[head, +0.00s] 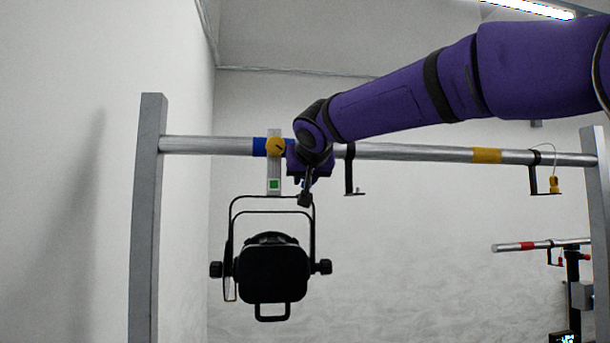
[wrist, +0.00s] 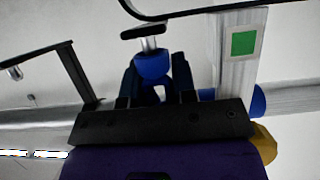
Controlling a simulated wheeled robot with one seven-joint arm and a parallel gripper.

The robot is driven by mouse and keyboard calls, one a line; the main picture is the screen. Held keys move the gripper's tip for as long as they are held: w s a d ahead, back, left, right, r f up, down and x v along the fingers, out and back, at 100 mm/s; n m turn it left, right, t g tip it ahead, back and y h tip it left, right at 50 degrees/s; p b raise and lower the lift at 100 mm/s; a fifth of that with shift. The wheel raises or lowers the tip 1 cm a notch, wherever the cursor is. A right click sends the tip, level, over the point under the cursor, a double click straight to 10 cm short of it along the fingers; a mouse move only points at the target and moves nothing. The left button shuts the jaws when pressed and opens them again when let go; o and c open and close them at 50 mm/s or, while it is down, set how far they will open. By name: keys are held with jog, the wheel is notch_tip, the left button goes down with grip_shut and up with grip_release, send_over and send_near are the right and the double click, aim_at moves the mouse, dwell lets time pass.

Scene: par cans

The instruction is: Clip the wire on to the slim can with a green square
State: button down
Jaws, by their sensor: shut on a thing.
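The slim can (head: 271,270) is black and hangs by its yoke from a light grey clamp (head: 273,165) with a green square and a yellow knob. The clamp and its green square also show at the upper right of the wrist view (wrist: 243,43). My gripper (head: 306,186) is just right of the clamp, below the bar. In the wrist view my gripper (wrist: 155,80) is shut on a blue clip (wrist: 152,65) with a grey stem and a dark crosspiece. I cannot trace the wire from this clip. A black yoke bar passes close above it in the wrist view.
A grey bar (head: 410,152) with blue and yellow bands runs between two posts. A black bracket (head: 349,172) hangs right of my gripper. Farther right, another bracket holds a yellow clip (head: 554,183). A lower bar (head: 515,247) has a red band.

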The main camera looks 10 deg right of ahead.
jog(key=shift+f, duration=0.55)
dwell(0.7)
jog(key=c, duration=0.8)
grip_release()
jog(key=shift+c, duration=0.2)
jog(key=v, duration=1)
jog(key=shift+s+r, duration=0.2)
jog(key=shift+s, duration=0.15)
